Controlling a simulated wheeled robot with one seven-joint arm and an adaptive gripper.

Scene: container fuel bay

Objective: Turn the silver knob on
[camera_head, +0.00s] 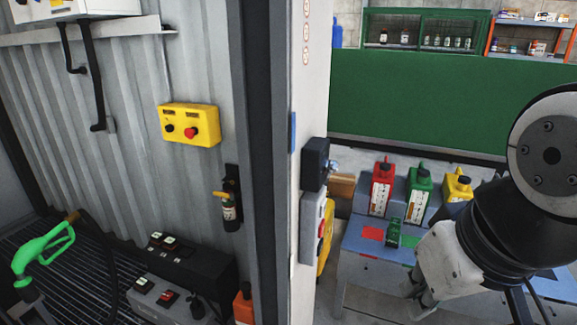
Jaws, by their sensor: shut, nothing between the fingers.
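A small silver part (333,167), which looks like the silver knob, sticks out from a black box (315,164) on the edge of the white door panel. It is seen side-on, so its turned position cannot be made out. My gripper (418,298) is at the lower right, pointing down and left in front of the blue-grey table. It is shut and empty, apart from the silver part, which lies up and to the left of it in the picture.
A grey-white box (311,228) with a red button sits below the black box. Red (382,189), green (419,190) and yellow (457,186) canisters stand on the table (365,268). A yellow control box (190,124) hangs on the corrugated wall. A green nozzle (42,250) is at left.

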